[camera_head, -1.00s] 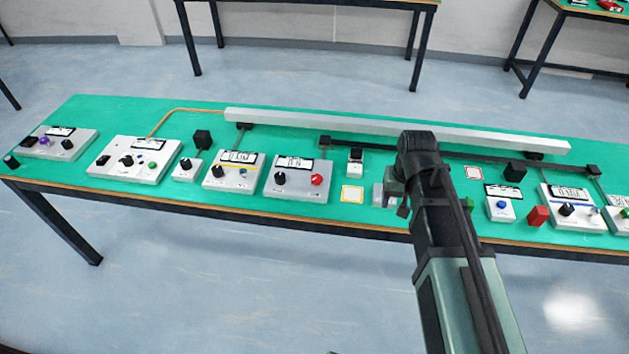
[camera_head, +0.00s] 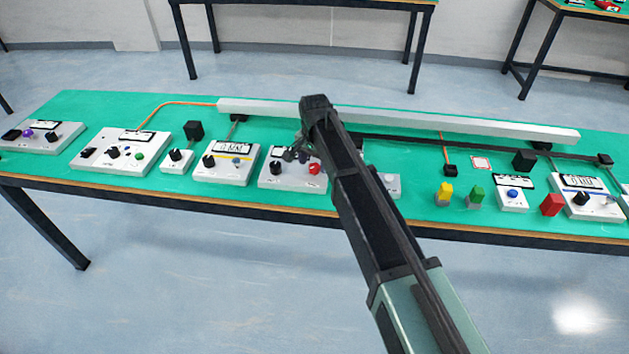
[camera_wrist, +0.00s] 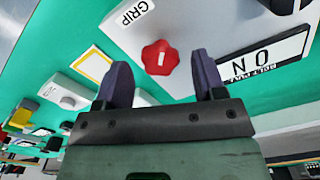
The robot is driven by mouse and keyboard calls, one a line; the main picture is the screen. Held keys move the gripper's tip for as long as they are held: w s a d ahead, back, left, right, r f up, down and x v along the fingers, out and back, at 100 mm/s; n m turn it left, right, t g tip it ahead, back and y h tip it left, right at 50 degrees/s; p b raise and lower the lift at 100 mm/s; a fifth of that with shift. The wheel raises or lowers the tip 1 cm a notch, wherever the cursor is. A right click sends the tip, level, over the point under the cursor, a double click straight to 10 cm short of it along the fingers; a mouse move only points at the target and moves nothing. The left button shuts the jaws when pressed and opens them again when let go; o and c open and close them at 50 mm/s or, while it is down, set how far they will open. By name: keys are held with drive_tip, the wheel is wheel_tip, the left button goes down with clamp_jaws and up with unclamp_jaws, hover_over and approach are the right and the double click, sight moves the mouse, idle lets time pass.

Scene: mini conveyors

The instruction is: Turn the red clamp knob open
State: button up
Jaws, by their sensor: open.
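The red knob (camera_head: 314,169) is on a light grey control box (camera_head: 292,184) near the middle of the table. In the wrist view the lobed red knob (camera_wrist: 160,58) has a short white mark on its face and sits beside the label GRIP. My gripper (camera_wrist: 159,62) is open and empty. In that view its two dark fingers appear on either side of the knob; I cannot tell how far above it they are. In the head view my gripper (camera_head: 296,154) is over the box, partly hidden by my arm.
A black knob (camera_head: 276,168) and a display (camera_wrist: 262,62) share the box. A long white bar (camera_head: 400,122) runs behind.

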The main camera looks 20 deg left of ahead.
wheel_tip(320, 180, down, 3)
drive_tip(key=shift+r+b, duration=0.15)
drive_tip(key=shift+b, duration=0.4)
drive_tip(key=shift+r, duration=0.15)
drive_tip(key=shift+c, duration=0.3)
drive_tip(key=c, duration=0.9)
